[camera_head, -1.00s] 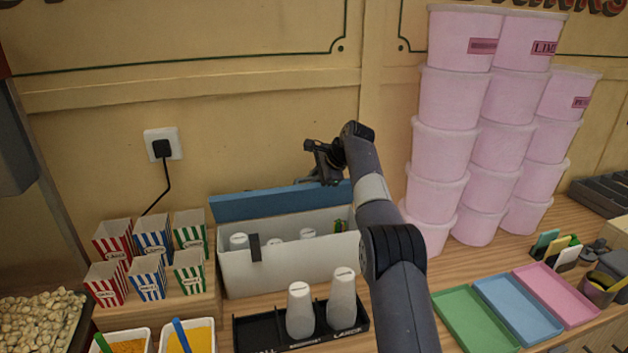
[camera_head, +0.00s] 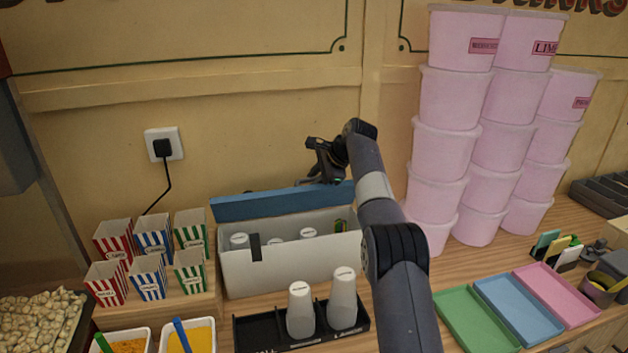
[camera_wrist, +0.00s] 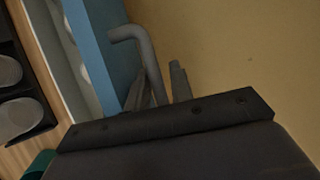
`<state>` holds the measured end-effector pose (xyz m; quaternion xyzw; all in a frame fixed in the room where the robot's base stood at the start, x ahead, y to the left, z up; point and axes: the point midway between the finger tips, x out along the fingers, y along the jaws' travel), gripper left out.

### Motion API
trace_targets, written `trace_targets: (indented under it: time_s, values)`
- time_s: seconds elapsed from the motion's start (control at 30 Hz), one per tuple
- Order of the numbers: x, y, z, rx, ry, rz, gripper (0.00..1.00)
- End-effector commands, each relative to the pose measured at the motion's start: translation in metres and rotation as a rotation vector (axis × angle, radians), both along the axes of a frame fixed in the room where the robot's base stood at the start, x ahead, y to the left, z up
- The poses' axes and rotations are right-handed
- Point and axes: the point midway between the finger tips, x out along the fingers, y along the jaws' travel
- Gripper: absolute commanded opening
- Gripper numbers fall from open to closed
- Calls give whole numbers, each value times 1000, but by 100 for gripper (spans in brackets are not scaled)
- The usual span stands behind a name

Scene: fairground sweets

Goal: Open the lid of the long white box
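The long white box (camera_head: 290,270) stands on the counter against the wall, with a dark latch on its front. Its blue lid (camera_head: 265,204) is raised along the back edge, so the inside shows several white-capped containers. My gripper (camera_head: 322,163) is above and behind the right end of the lid, close to the wall.
Striped cups (camera_head: 150,275) stand left of the box. A black tray (camera_head: 300,340) with two white bottles is in front. Tall pink tub stacks (camera_head: 440,150) stand close on the right of my arm. Colored trays (camera_head: 515,305) lie at the front right.

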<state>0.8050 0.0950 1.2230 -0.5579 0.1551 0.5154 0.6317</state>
Motion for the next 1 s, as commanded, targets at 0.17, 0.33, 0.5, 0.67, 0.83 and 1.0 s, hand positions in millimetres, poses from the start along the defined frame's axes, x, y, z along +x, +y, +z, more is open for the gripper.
trace_targets:
  time_s: [0.17,0.33,0.5,0.67,0.83,1.0]
  values:
    - [-13,-15,25,1,-5,-1,22]
    - [-28,-32,53,0,-4,-1,22]
    - [-38,-43,70,0,-2,0,22]
    - [-42,-47,76,-1,0,1,22]
    - [-42,-47,77,0,0,1,22]
    - [-42,-46,76,0,0,1,22]
